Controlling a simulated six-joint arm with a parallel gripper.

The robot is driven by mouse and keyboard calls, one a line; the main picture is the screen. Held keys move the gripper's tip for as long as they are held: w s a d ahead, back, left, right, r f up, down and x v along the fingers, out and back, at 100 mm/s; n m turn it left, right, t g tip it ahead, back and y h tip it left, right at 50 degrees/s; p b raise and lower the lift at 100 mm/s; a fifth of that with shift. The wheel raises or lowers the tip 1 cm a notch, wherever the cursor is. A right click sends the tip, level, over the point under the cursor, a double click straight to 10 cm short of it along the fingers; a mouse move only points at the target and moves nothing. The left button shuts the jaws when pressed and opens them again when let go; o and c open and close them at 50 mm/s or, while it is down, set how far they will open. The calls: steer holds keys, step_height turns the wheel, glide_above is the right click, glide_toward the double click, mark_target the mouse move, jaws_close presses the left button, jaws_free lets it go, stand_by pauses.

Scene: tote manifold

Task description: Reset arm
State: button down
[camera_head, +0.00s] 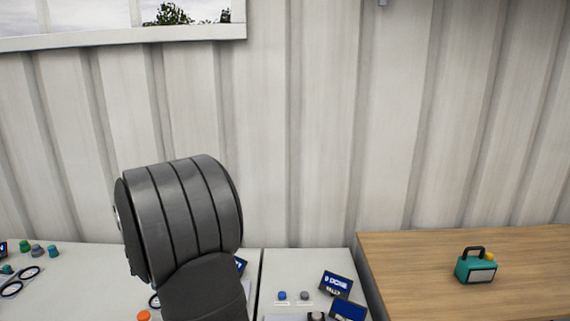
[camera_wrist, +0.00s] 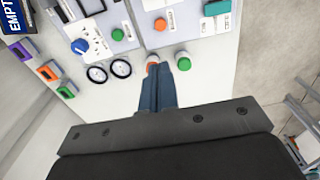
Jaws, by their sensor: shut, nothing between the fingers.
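My gripper (camera_wrist: 158,75) shows in the wrist view with its blue-grey fingers together and nothing between them. The fingertips overlap an orange-and-white cap (camera_wrist: 153,59) in the picture; I cannot tell whether they touch it. A green cap (camera_wrist: 183,61) is just to the right of the fingertips. In the head view my dark arm rises in front of the white work surface (camera_head: 75,270), and the gripper is out of sight there.
Two black rings (camera_wrist: 109,71) lie left of the fingers. Coloured blocks (camera_wrist: 48,71) line the panel's left edge. A teal box with a handle (camera_head: 476,266) stands on the wooden table (camera_head: 410,275). A blue knob (camera_head: 282,295) and dark screens (camera_head: 337,283) are right of my arm.

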step_height(320, 180, down, 6)
steer(key=r, duration=0.1)
step_height(320, 180, up, 10)
steer(key=f+n+t+h, duration=0.1)
steer(key=f+n+t, duration=0.2)
steer(key=f+n, duration=0.3)
steer(key=s+f+n+t+h, duration=0.1)
steer(key=f+n+t, duration=0.2)
steer(key=f+n, duration=0.3)
steer(key=f+n+t+h, duration=0.1)
steer(key=f+n+t, duration=0.2)
steer(key=f+n, duration=0.4)
steer(key=shift+s+a+n, duration=0.1)
steer(key=shift+a+n, duration=0.05)
steer(key=shift+n, duration=0.95)
steer(key=shift+s+a+n, duration=0.1)
steer(key=shift+a+n, duration=0.05)
steer(key=shift+n, duration=0.95)
steer(key=shift+r, duration=0.65)
steer(key=shift+f, duration=0.6)
steer(key=c, duration=2.2)
jaws_free()
